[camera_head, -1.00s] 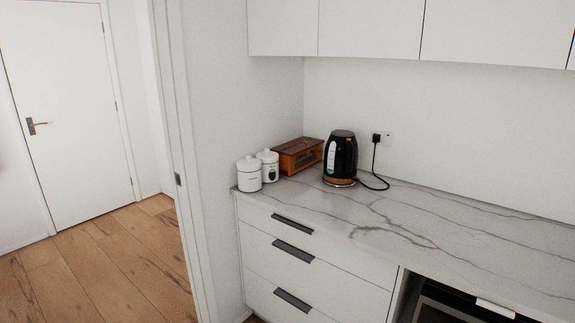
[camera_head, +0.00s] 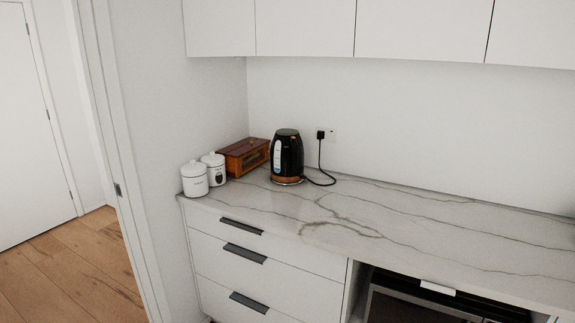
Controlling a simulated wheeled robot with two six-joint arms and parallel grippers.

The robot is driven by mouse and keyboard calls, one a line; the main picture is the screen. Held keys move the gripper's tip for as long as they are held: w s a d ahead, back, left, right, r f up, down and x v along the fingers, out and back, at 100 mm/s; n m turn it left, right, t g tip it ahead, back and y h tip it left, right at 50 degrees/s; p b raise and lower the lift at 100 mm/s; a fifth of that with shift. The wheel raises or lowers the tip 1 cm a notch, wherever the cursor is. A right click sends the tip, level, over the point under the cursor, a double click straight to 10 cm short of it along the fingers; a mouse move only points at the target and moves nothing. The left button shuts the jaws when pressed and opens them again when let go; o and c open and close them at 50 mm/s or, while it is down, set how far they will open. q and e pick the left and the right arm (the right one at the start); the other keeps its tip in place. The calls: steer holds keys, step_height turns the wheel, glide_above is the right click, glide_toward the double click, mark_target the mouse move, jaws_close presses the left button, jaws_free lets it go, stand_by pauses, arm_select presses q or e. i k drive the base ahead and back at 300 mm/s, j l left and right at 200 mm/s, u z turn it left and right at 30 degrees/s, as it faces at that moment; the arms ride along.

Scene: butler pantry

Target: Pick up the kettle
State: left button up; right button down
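The black kettle (camera_head: 289,157) stands upright on the marble counter, toward its back left, near the wall. It has a pale water window on its left side and a copper-brown band at its base. A black cord runs from its base to a plug (camera_head: 321,135) in the wall socket. The handle is hard to make out against the black body. Neither of my grippers shows in the head view.
A wooden box (camera_head: 244,156) sits just left of the kettle, and two white lidded canisters (camera_head: 195,179) (camera_head: 214,167) stand at the counter's left end. The counter (camera_head: 420,225) is clear to the right. Upper cabinets (camera_head: 410,28) hang above; drawers (camera_head: 225,270) are below.

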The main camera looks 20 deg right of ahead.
mark_target(286, 153)
steer(key=i+j+z, duration=0.1)
steer(key=i+j, duration=0.15)
steer(key=i, duration=0.2)
steer(key=i+j, duration=0.3)
steer(key=i, duration=0.15)
steer(key=z, duration=0.05)
